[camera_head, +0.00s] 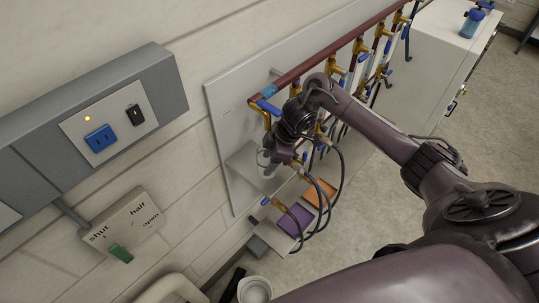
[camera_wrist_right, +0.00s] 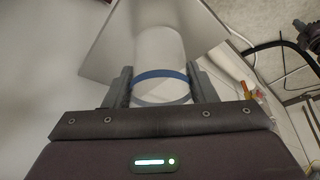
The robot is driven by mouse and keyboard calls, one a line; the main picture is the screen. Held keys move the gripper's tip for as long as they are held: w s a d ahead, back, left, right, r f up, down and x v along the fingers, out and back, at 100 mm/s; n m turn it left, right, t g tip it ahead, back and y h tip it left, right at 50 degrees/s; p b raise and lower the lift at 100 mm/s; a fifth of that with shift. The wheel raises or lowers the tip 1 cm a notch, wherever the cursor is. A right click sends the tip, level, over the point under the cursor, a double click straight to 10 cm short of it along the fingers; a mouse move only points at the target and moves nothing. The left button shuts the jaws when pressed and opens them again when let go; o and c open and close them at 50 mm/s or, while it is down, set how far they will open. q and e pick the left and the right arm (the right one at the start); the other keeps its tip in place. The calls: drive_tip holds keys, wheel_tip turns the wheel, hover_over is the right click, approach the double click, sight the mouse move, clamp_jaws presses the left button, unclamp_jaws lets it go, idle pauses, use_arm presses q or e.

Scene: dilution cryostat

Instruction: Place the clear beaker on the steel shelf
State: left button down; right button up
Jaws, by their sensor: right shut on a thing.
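My right gripper (camera_head: 272,160) is shut on the clear beaker (camera_head: 264,164), in front of the wall panel. In the right wrist view the beaker (camera_wrist_right: 160,52) stands between the two fingers of the gripper (camera_wrist_right: 160,88), with a blue band around it. The steel shelf (camera_head: 240,160) is a small grey plate on the panel, right by the beaker. A grey plate, apparently the shelf (camera_wrist_right: 112,45), lies behind the beaker in the wrist view. I cannot tell whether the beaker touches it. My left gripper is not in view.
A dark red pipe (camera_head: 330,47) with brass valves and blue handles runs above and right of the gripper. Dark hoses (camera_head: 323,205) hang close below it. Orange (camera_head: 320,193) and purple (camera_head: 294,219) pieces lie lower. A grey socket box (camera_head: 85,120) is on the left wall.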

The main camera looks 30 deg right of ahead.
drive_tip(key=shift+s+d, duration=0.1)
drive_tip(key=shift+f, duration=0.15)
drive_tip(key=o, duration=1)
drive_tip(key=shift+c, duration=0.2)
